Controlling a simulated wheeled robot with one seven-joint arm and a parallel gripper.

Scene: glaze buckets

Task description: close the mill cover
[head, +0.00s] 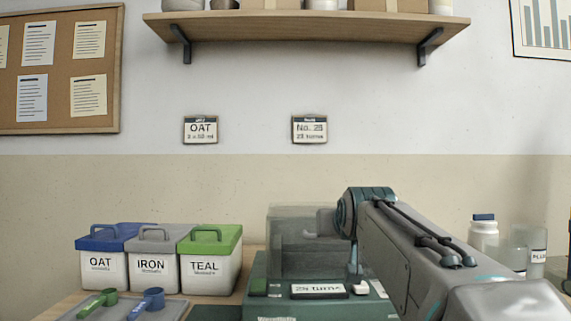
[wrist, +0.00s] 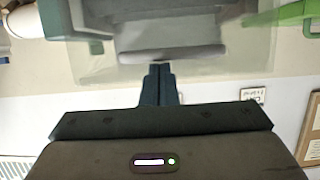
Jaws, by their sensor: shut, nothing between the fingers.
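The mill (head: 275,303) is a dark green box on the table, with a "28 turns" label on its front. Its clear cover (head: 287,243) shows above the mill's back left, behind my arm; I cannot tell its exact angle. In the wrist view, the clear cover (wrist: 255,58) spans the top, with a grey bar (wrist: 172,52) across its middle. My gripper (wrist: 159,68) is shut and empty, its fingertips close to that bar; I cannot tell whether they touch. In the head view my arm hides part of the mill and cover.
Lidded buckets labelled OAT (head: 101,271), IRON (head: 151,272) and TEAL (head: 207,275) stand left of the mill. A tray (head: 172,308) with a green scoop (head: 97,303) and a blue scoop (head: 147,302) lies in front. Jars (head: 484,238) stand at right.

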